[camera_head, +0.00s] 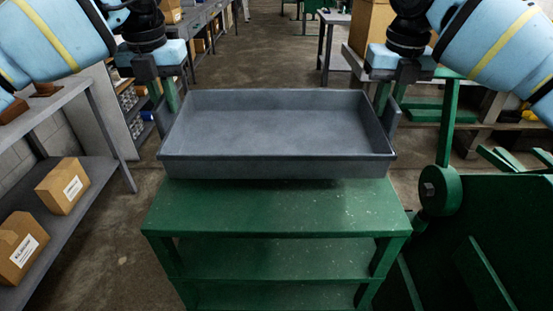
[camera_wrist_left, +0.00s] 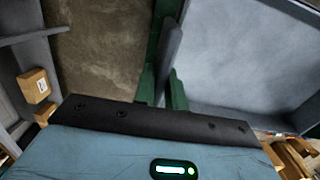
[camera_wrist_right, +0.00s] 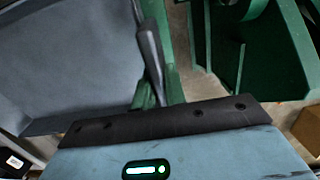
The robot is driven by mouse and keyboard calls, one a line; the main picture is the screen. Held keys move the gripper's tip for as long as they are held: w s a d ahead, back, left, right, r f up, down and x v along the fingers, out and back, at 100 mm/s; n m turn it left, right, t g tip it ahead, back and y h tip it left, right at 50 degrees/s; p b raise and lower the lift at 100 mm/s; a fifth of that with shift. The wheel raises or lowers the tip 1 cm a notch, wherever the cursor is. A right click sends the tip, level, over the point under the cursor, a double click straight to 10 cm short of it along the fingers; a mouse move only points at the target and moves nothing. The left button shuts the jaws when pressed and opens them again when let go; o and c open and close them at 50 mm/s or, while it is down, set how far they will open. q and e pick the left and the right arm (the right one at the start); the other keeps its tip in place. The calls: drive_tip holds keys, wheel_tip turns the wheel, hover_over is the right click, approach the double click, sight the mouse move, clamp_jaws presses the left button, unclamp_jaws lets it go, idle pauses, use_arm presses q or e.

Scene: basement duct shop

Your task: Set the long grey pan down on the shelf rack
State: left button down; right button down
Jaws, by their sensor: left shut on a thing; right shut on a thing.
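The long grey pan (camera_head: 278,125) is level and empty over the far part of the green shelf rack's (camera_head: 275,212) top. Its front wall hides its underside, so I cannot tell whether it touches the rack. My left gripper (camera_head: 170,103) is shut on the pan's left end wall, and my right gripper (camera_head: 388,104) is shut on its right end wall. The pan also fills the right of the left wrist view (camera_wrist_left: 245,60) and the left of the right wrist view (camera_wrist_right: 70,65).
Green machinery (camera_head: 490,225) stands close to the rack's right. A grey shelf unit with cardboard boxes (camera_head: 64,186) is at the left. The near part of the rack's top is bare. Benches and a large cardboard box (camera_head: 371,24) stand further back.

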use_arm(q)
drive_tip(key=shift+w+a+r, duration=0.1)
drive_tip(key=shift+w+a, duration=0.2)
drive_tip(key=shift+w, duration=0.05)
use_arm(e)
drive_tip(key=shift+w+d, duration=0.25)
drive_tip(key=shift+w, duration=0.1)
use_arm(q)
drive_tip(key=shift+s+r, duration=0.1)
drive_tip(key=shift+s, duration=0.2)
use_arm(e)
drive_tip(key=shift+s+r, duration=0.2)
drive_tip(key=shift+s, duration=0.1)
drive_tip(key=shift+f, duration=0.15)
